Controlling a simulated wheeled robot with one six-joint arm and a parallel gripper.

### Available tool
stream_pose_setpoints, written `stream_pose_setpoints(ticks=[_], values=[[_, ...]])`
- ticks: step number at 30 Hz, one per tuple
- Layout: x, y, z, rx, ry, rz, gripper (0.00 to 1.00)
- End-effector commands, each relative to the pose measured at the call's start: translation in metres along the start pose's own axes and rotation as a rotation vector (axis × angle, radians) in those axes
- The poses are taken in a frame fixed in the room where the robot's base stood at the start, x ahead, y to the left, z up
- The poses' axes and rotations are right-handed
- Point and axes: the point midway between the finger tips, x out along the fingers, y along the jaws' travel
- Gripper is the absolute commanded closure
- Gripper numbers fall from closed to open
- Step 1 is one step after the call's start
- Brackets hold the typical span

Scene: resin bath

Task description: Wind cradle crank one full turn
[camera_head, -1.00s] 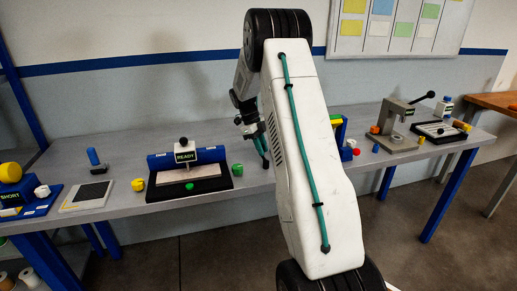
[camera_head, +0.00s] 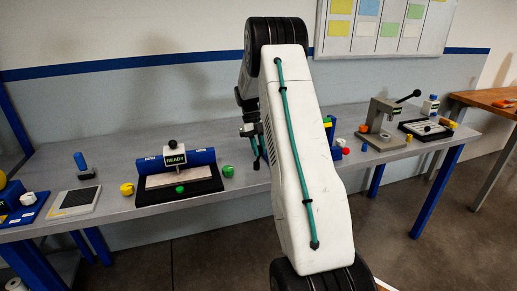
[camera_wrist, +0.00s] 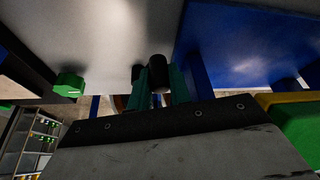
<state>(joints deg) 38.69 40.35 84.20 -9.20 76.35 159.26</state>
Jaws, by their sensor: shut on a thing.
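My gripper (camera_head: 257,155) shows just left of my white arm in the head view, low over the bench. In the wrist view its green fingers (camera_wrist: 158,95) are shut on a short black cylinder (camera_wrist: 157,70), which looks like the crank handle. A blue panel (camera_wrist: 240,40), apparently part of the cradle stand, lies right of the fingers. In the head view the blue stand (camera_head: 329,130) with yellow parts shows only partly, right of my arm. The crank arm and most of the cradle are hidden behind my arm, so the crank's angle cannot be told.
The READY fixture (camera_head: 207,184) stands left on the grey bench, with a green knob (camera_head: 228,171) near its right end; a green knob (camera_wrist: 69,85) also shows in the wrist view. A grey lever press (camera_head: 383,118) stands right. Floor in front is clear.

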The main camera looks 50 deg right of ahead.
Motion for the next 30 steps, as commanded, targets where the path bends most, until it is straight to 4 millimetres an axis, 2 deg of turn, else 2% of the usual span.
stream_pose_setpoints(ticks=[9,10,12,22,30], values=[[0.002,0.001,0.000,-0.001,0.003,0.003,1.00],[0.002,0.001,0.000,-0.001,0.003,0.003,0.72],[0.001,0.001,0.000,-0.001,0.003,0.002,0.58],[-0.004,0.000,0.000,0.000,-0.001,0.000,0.58],[-0.046,-0.001,0.001,0.001,-0.002,0.000,0.58]])
